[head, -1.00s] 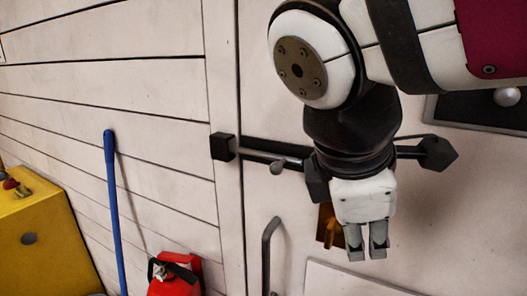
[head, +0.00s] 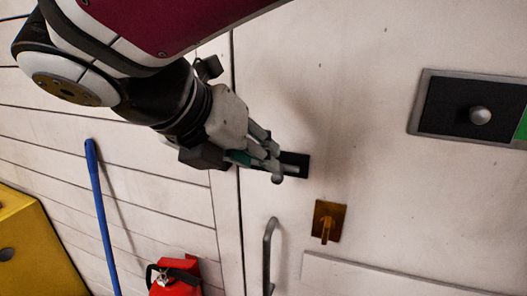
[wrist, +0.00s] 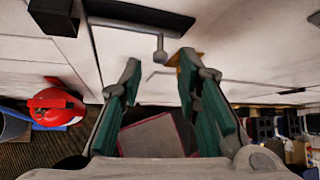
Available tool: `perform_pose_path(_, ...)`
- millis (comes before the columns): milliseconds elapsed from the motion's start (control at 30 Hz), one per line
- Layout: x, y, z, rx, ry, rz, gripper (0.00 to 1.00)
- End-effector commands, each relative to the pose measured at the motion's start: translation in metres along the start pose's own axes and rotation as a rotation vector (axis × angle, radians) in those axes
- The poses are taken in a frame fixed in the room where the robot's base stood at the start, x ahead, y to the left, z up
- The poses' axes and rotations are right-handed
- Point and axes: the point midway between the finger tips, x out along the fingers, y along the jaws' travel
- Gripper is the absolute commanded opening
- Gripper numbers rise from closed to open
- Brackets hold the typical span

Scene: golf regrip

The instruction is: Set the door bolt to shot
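The door bolt is a black rail (wrist: 140,12) with a small grey handle (wrist: 160,48) hanging from it, at the top of the wrist view. A black block (wrist: 55,14), seemingly its keeper, sits left of the rail. In the head view only the right end of the bolt's black plate (head: 296,164) shows; my gripper hides the rest. My gripper (wrist: 159,60) is open, its two green-padded fingers on either side of the bolt handle in the wrist view. Whether either finger touches the handle, and whether the rod is in the keeper, I cannot tell.
A brass latch plate (head: 328,222) and a grey pull handle (head: 268,255) are below the bolt. A dark panel with a round knob (head: 480,116) is to the right. A blue pole (head: 101,215), a red extinguisher (head: 176,279) and a yellow cabinet (head: 30,245) stand at the left.

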Motion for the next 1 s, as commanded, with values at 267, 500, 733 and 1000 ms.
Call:
perform_pose_path(267, 0.050, -0.001, -0.001, 0.000, 0.003, -0.002, 0.30)
perform_pose_path(500, 0.070, 0.000, -0.001, 0.001, 0.002, 0.000, 0.30)
perform_pose_path(733, 0.073, 0.000, 0.000, 0.001, 0.001, 0.000, 0.30)
perform_pose_path(1000, 0.072, 0.000, -0.001, 0.001, 0.001, 0.000, 0.00)
